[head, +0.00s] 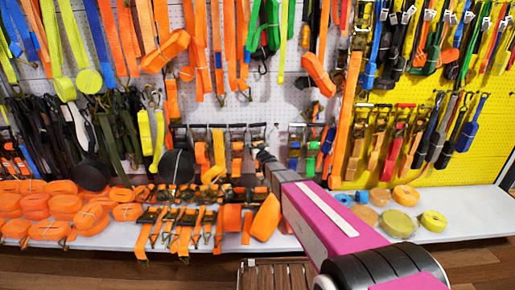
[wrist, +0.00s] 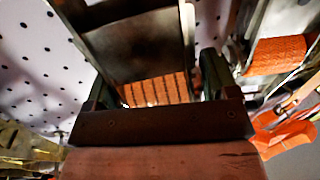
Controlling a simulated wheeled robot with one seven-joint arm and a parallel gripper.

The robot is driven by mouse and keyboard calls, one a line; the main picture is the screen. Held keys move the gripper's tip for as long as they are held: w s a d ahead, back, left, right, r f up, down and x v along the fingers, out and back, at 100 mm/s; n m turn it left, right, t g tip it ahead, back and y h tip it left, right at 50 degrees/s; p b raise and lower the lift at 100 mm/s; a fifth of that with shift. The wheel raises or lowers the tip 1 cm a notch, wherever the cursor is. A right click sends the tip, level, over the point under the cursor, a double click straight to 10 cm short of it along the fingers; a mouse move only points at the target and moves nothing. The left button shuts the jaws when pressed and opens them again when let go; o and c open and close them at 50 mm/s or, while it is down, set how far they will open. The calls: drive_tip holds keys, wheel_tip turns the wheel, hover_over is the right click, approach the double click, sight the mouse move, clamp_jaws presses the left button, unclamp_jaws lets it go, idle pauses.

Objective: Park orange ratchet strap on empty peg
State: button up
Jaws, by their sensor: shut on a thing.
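My gripper (wrist: 156,82) fills the middle of the wrist view, one dark finger on each side. It is shut on a ratchet strap, whose dark metal ratchet body (wrist: 145,45) stands between the fingers and whose orange webbing (wrist: 158,89) shows below it. In the head view my gripper (head: 262,156) is small, at the end of my arm in front of the white pegboard, beside a row of hanging ratchets. The held strap is hard to tell from the straps behind it there. I cannot pick out an empty peg for certain in either view.
Orange straps (head: 160,225) crowd the left and middle of a white shelf (head: 465,212). Rolled straps (head: 398,223) lie at its right, with bare shelf beyond. Straps hang densely across the white and yellow pegboards (head: 425,175). Another orange strap (wrist: 278,55) hangs close on the right.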

idle(0.3)
drive_tip(key=o, duration=1.5)
drive_tip(key=s+d+f+m+g+h, duration=0.1)
drive_tip(key=s+d+f+g+h, duration=0.2)
drive_tip(key=s+d, duration=0.5)
drive_tip(key=s+d+f+m+g+h, duration=0.25)
drive_tip(key=s+d+g, duration=0.25)
drive_tip(key=s, duration=0.8)
drive_tip(key=s+d+g, duration=0.2)
drive_tip(key=s+g, duration=0.2)
drive_tip(key=s, duration=0.5)
drive_tip(key=s+d+f+g, duration=0.1)
drive_tip(key=s+d+g, duration=0.1)
drive_tip(key=s+g, duration=0.3)
drive_tip(key=s+y, duration=0.1)
drive_tip(key=s, duration=0.3)
drive_tip(key=shift+f, duration=0.25)
drive_tip(key=shift+n, duration=0.25)
